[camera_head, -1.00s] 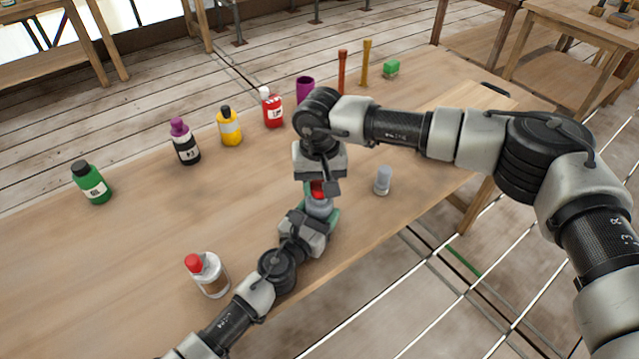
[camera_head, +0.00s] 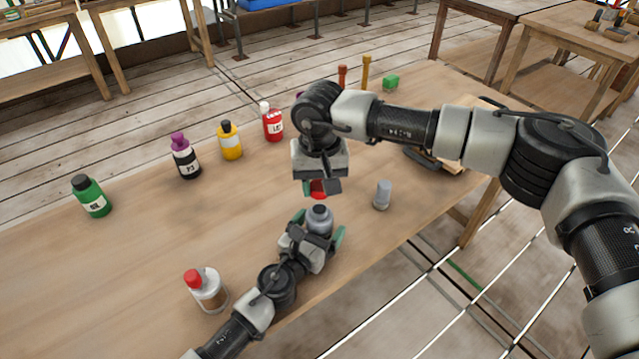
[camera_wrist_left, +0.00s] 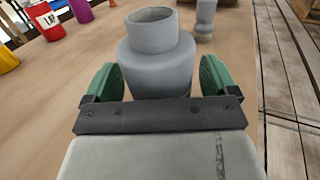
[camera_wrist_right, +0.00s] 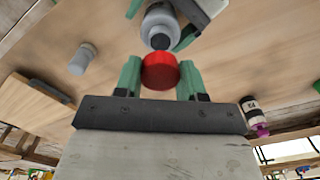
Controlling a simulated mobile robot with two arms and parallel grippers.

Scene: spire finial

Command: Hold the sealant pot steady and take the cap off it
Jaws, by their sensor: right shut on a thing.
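The sealant pot (camera_head: 320,221) is a grey jar with a narrower open neck, standing upright near the front edge of the table. It also shows in the left wrist view (camera_wrist_left: 157,62). My left gripper (camera_head: 319,229) is open, with its green fingers apart on either side of the pot. The red cap (camera_wrist_right: 159,71) is off the pot. My right gripper (camera_wrist_right: 160,78) is shut on the cap and holds it above the pot. In the head view the cap (camera_head: 318,188) is partly hidden by the right gripper.
A grey cylinder (camera_head: 382,195) stands right of the pot. A white bottle with a red top (camera_head: 207,289) stands at the front left. Green (camera_head: 91,196), purple-topped (camera_head: 185,157), yellow (camera_head: 230,141) and red (camera_head: 272,122) bottles stand farther back. A wooden item (camera_head: 452,163) lies at right.

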